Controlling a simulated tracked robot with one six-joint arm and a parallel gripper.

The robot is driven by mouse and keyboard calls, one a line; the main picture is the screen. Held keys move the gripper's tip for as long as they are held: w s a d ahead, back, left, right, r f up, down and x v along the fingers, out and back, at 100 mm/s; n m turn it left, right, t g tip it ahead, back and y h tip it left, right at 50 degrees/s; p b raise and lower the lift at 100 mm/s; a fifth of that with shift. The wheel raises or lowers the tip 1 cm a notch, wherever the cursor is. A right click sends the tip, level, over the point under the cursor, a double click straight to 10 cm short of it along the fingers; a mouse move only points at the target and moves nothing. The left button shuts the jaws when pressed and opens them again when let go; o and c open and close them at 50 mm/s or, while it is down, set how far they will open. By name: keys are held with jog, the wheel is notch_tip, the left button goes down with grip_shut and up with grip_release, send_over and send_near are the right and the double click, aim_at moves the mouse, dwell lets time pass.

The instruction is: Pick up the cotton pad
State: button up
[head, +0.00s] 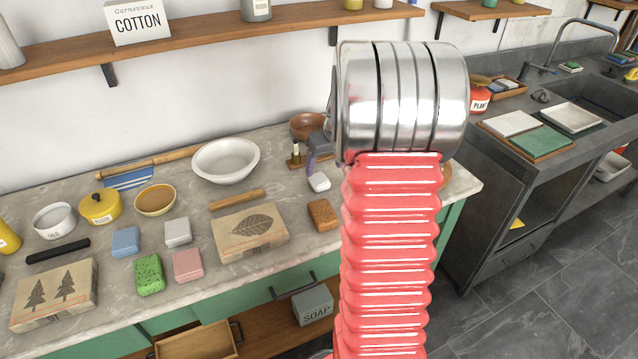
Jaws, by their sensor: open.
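A small white pad (319,182), which looks like the cotton pad, lies on the marble counter (300,262) just left of my red arm. My gripper (312,160) is mostly hidden behind my silver wrist. A grey part with a purple tip shows at its left side, above and just behind the white pad in the picture. The gripper is open, and I see nothing held in it. Whether it touches the pad cannot be told. A pale grey block (178,233) also lies further left on the counter.
Near the pad are a brown sponge-like block (323,215), a leaf-print wood block (249,232), a small dark bottle on a stand (296,152), a brown bowl (308,125) and a white bowl (225,160). A box labelled COTTON (138,22) stands on the shelf above.

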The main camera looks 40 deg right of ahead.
aim_at(319, 179)
jog(key=shift+x, duration=0.9)
jog(key=shift+x, duration=2.6)
jog(key=shift+a, duration=0.15)
jog(key=shift+c, duration=0.5)
jog(key=c, duration=1.1)
jog(key=shift+r, duration=0.1)
notch_tip(319, 179, up, 10)
